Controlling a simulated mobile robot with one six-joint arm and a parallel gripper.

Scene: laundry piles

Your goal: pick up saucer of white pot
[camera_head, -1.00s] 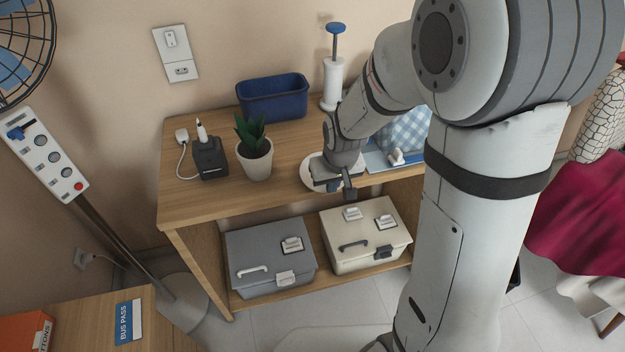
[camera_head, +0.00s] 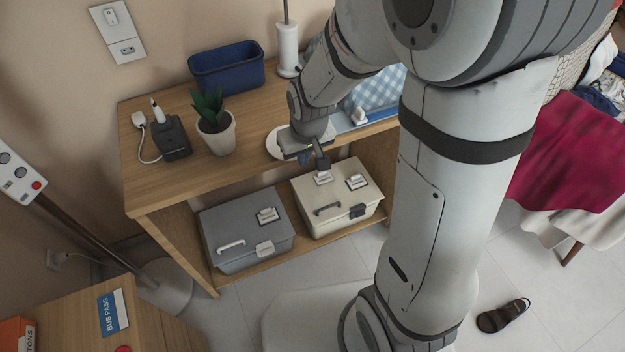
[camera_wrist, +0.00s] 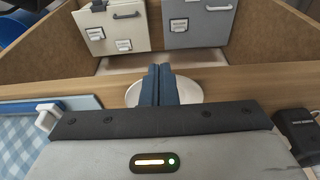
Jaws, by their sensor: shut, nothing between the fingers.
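The white pot (camera_head: 216,132) with a green plant stands upright on the wooden shelf unit's top. A round white saucer (camera_head: 274,144) lies on the same top to the right of the pot, near the front edge, apart from the pot. It also shows in the wrist view (camera_wrist: 190,91). My gripper (camera_head: 312,160) is over the saucer's front side and hides part of it. In the wrist view its blue fingers (camera_wrist: 160,84) are together and empty, in front of the saucer's middle. I cannot tell whether the fingertips touch the saucer.
A black charger (camera_head: 171,138) and a blue bin (camera_head: 226,70) are left of and behind the pot. Grey (camera_head: 240,225) and cream boxes (camera_head: 337,190) fill the lower shelf. A sandal (camera_head: 503,315) lies on the floor.

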